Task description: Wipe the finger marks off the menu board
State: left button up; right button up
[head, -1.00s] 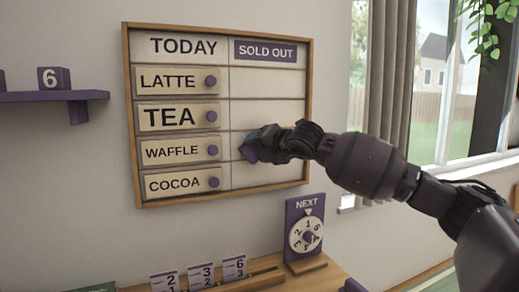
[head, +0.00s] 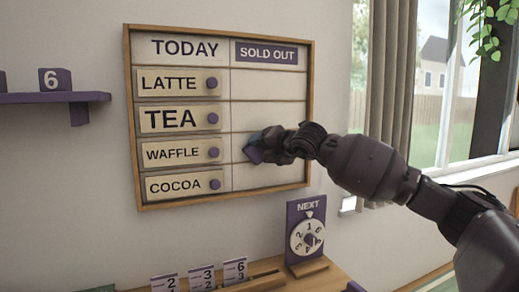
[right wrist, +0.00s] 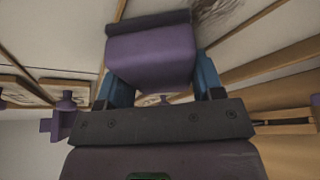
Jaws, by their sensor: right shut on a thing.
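The menu board (head: 270,118) hangs on the wall in a wooden frame, with TODAY and SOLD OUT headings. My right gripper (head: 262,146) is at its lower right column, beside the WAFFLE row. It is shut on a purple eraser (head: 253,153) with a dark pad, also large in the right wrist view (right wrist: 150,58). The pad is at the board face; I cannot tell if it touches. Dark finger marks (right wrist: 212,10) show on the board just beyond the pad in the right wrist view. My left gripper is not in view.
Name plates with purple knobs, such as the WAFFLE plate (head: 180,152), fill the left column close to the eraser. Below the board, a NEXT dial (head: 307,237) and number cards (head: 203,277) stand on a counter. A purple shelf (head: 40,98) is at left.

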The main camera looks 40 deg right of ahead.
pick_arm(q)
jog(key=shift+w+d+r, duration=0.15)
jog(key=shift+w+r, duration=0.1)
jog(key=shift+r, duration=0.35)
pick_arm(e)
jog(key=shift+s+d, duration=0.2)
jog(key=shift+d, duration=0.45)
jog(key=shift+s+d, duration=0.2)
jog(key=shift+d, duration=0.45)
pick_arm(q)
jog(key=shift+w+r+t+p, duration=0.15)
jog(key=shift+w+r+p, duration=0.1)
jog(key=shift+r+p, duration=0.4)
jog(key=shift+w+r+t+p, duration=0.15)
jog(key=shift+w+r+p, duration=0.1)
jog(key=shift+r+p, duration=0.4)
pick_arm(e)
jog(key=s+d, duration=0.1)
jog(key=d, duration=0.6)
jog(key=shift+s+d, duration=0.2)
jog(key=shift+s, duration=0.1)
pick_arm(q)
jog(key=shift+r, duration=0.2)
pick_arm(e)
jog(key=shift+r, duration=0.1)
